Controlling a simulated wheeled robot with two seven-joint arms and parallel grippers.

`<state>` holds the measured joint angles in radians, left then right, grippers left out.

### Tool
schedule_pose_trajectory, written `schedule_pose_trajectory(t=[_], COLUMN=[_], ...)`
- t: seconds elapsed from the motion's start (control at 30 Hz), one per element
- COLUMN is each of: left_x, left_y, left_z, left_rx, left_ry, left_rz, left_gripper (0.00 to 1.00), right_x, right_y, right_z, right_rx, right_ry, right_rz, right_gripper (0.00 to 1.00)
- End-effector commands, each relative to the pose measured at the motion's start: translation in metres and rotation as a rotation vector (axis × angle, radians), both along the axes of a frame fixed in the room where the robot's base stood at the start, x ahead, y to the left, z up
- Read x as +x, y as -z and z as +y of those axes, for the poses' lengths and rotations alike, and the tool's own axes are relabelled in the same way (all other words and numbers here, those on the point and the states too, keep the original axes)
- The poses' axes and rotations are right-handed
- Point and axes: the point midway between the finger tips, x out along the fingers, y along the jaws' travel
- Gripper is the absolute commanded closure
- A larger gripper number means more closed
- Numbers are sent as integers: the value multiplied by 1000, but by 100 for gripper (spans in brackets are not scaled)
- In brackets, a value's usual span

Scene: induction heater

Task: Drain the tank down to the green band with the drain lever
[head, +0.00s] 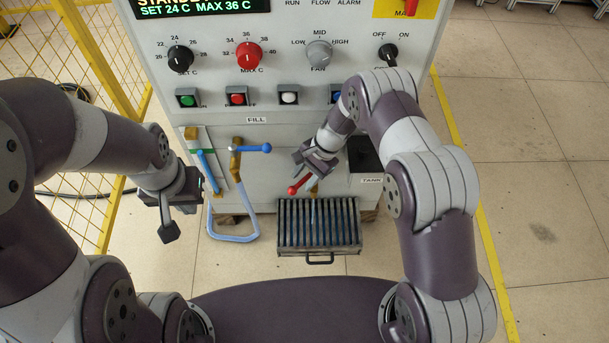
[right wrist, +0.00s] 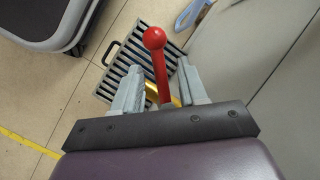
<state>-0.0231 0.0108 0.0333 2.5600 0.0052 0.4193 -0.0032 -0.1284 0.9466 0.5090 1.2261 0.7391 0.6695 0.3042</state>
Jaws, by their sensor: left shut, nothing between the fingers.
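The drain lever (head: 298,186) has a red knob and sits by a brass spout (head: 314,188) low on the cabinet front. In the right wrist view the red lever (right wrist: 158,68) stands between the two fingers of my right gripper (right wrist: 160,92), which are apart on either side of it. My right gripper (head: 305,172) is open at the lever in the head view. My left gripper (head: 167,228) is shut and empty, left of the gauge.
A slatted drain grate (head: 318,246) with a handle lies below the spout. A blue-handled fill valve (head: 252,148) and a looped blue hose (head: 233,238) are right of the gauge. Knobs and buttons line the panel above. A yellow mesh fence (head: 105,75) stands at left.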

Motion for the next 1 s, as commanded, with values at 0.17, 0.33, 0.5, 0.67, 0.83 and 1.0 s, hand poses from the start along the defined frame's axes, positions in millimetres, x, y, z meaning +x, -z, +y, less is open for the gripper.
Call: schedule_pose_trajectory(t=[0.17,0.33,0.5,0.67,0.83,1.0], left_x=[0,0,0,0,0,0], left_y=[0,-3,-12,-20,-28,-32], left_z=[0,0,0,0,0,0], left_rx=[0,0,0,0,0,0], left_ry=[0,0,0,0,0,0], left_rz=[0,0,0,0,0,0], left_gripper=[100,100,100,100,100,100], right_x=[0,0,1,-18,-44,-62], right_y=[0,-7,-38,-62,-88,-104], right_z=[0,0,0,-25,-59,-84], right_rx=[0,0,0,-1,-1,0], right_ry=[0,0,-1,4,4,4], right_rz=[0,0,-3,0,0,1], right_gripper=[59,59,59,59,59,59])
